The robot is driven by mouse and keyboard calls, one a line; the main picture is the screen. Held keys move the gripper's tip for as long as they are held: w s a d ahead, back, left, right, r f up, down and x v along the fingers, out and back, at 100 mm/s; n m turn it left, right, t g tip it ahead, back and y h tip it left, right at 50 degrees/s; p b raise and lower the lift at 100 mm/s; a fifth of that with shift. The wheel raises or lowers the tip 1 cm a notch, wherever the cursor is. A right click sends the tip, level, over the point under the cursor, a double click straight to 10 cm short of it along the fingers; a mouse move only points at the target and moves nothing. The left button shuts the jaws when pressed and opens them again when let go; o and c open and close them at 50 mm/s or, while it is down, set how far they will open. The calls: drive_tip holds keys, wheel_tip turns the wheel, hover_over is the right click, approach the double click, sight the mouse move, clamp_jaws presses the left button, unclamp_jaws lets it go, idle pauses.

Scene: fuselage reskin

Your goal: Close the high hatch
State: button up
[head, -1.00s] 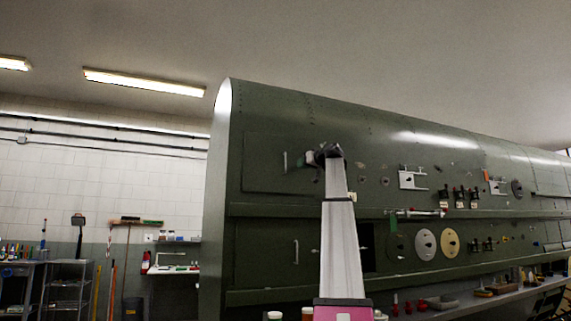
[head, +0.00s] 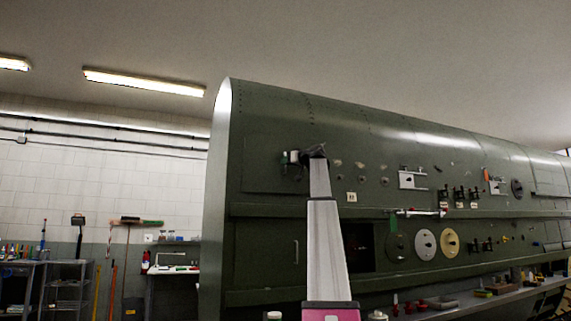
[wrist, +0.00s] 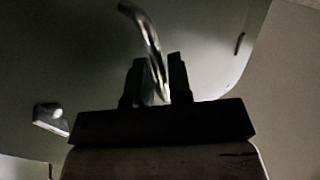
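The high hatch (head: 262,165) is a green panel at the upper left of the fuselage side in the head view. It looks about flush with the skin, but a small gap cannot be ruled out. My gripper (head: 291,157) is at its right part, over the place of its handle. In the wrist view my gripper (wrist: 158,78) has the curved metal handle (wrist: 148,32) running between its two fingers. The fingers are close together on either side of the bar and appear shut on it. My arm hides part of the hatch's right side.
Below is another panel with a vertical handle (head: 296,252), and a dark opening (head: 360,247) to its right. A ledge with fittings (head: 420,212) runs along the fuselage. A bench (head: 470,300) with tools stands at lower right. Shelving (head: 68,285) stands at left.

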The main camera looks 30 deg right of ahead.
drive_tip(key=shift+w+a, duration=0.15)
drive_tip(key=shift+w, duration=0.25)
drive_tip(key=shift+c, duration=0.3)
clamp_jaws()
drive_tip(key=shift+w+d, duration=0.2)
drive_tip(key=shift+w, duration=0.35)
drive_tip(key=shift+w+d, duration=0.15)
drive_tip(key=shift+w, duration=0.4)
drive_tip(key=shift+o, duration=0.3)
unclamp_jaws()
